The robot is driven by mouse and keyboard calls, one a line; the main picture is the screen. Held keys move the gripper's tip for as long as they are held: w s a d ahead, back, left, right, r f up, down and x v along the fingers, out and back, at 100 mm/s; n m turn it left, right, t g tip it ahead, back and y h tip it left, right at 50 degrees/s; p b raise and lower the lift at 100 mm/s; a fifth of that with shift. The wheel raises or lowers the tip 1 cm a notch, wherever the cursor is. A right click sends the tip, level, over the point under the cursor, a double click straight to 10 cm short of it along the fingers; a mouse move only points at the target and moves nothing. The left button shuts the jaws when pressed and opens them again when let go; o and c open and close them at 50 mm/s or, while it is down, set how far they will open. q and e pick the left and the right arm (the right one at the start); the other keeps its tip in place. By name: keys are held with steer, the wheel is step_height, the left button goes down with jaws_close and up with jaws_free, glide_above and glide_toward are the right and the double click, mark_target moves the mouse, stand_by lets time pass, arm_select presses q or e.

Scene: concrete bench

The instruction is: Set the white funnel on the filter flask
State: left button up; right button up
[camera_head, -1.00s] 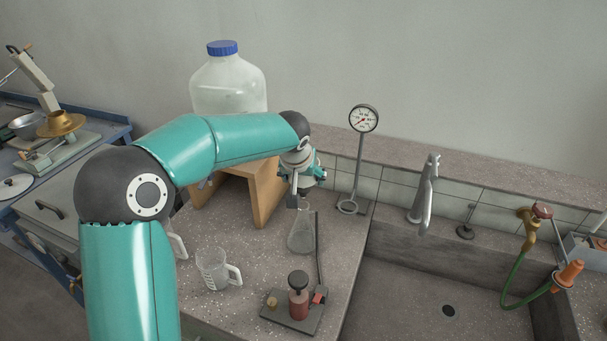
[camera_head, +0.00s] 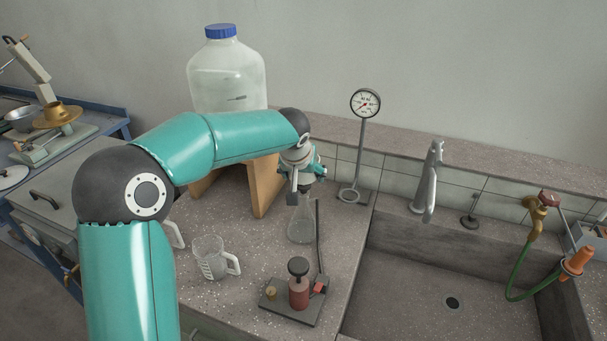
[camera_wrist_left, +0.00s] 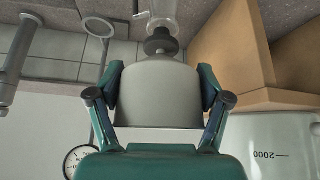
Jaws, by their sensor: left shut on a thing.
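The white funnel (camera_wrist_left: 158,95) fills the middle of the left wrist view, between the two fingers of my left gripper (camera_wrist_left: 160,88), which is shut on it. A dark stopper (camera_wrist_left: 162,42) sits at the funnel's narrow end. The clear filter flask (camera_head: 302,228) stands on the bench, and its neck shows beyond the stopper in the left wrist view (camera_wrist_left: 163,10). In the head view my left gripper (camera_head: 301,180) is right above the flask; the funnel is mostly hidden there. I cannot tell whether the stopper touches the flask mouth. My right gripper is not in view.
A wooden stand (camera_head: 266,186) with a large blue-capped bottle (camera_head: 226,85) is close behind my left arm. A gauge (camera_head: 365,104) on a post stands right. A beaker (camera_head: 210,262) and a small red device (camera_head: 299,293) stand in front. The sink (camera_head: 420,300) is at right.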

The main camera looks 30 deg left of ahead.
arm_select(q)
steer(key=shift+s+d+f+b, duration=0.1)
steer(key=shift+s+f+b, duration=0.3)
steer(key=shift+f, duration=0.25)
stand_by(0.5)
steer(key=o, duration=1)
steer(key=shift+o, duration=0.9)
steer(key=shift+w, duration=0.15)
steer(key=shift+r, duration=0.15)
steer(key=shift+r, duration=0.1)
steer(key=shift+r, duration=0.2)
steer(key=v, duration=1.1)
steer(key=shift+r, duration=0.15)
